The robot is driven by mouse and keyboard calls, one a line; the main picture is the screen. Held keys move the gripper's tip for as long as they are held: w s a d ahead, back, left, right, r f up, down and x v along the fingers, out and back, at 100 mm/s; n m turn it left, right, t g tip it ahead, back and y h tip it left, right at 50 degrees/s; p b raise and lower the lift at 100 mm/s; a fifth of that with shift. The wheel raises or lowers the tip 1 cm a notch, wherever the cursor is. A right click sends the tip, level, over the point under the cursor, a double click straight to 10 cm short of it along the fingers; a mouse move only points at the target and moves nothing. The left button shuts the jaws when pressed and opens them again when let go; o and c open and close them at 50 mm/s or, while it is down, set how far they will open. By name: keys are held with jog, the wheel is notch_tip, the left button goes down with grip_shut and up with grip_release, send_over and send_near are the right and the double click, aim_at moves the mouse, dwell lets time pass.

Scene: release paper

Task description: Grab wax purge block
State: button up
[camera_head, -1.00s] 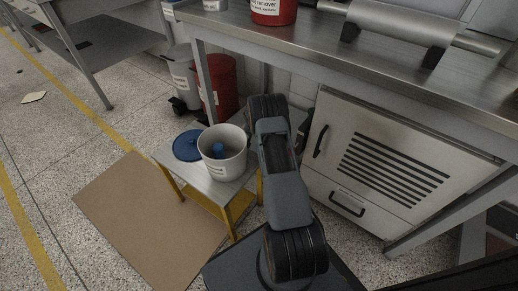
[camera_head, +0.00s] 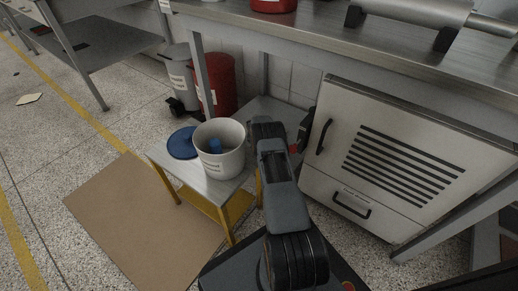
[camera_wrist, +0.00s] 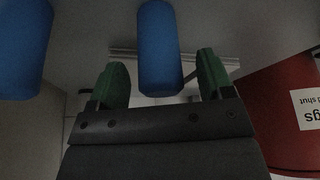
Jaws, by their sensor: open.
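Two blue cylinders show in the wrist view; no label tells whether either is the wax purge block. One blue cylinder (camera_wrist: 159,45) is between the two green fingertips of my gripper (camera_wrist: 162,74), with a gap on each side. My gripper is open and not closed on it. The other blue cylinder (camera_wrist: 22,48) is at the left edge, outside the fingers. In the head view, my arm hides the fingers and these cylinders. A small blue piece (camera_head: 215,146) sits inside the white bucket (camera_head: 222,166) there.
The bucket and a blue lid (camera_head: 182,143) are on a low table (camera_head: 212,190) left of my arm. A vented cabinet (camera_head: 335,190) stands close on the right, under a steel workbench (camera_head: 400,58). A red bin (camera_head: 219,84) is behind; it also shows in the wrist view (camera_wrist: 275,105).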

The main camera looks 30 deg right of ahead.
jog(key=shift+w+d+f, duration=0.15)
jog(key=shift+d+f, duration=0.05)
jog(key=shift+f, duration=0.35)
jog(key=c, duration=1.1)
jog(key=shift+o, duration=0.2)
jog(key=shift+r, duration=0.15)
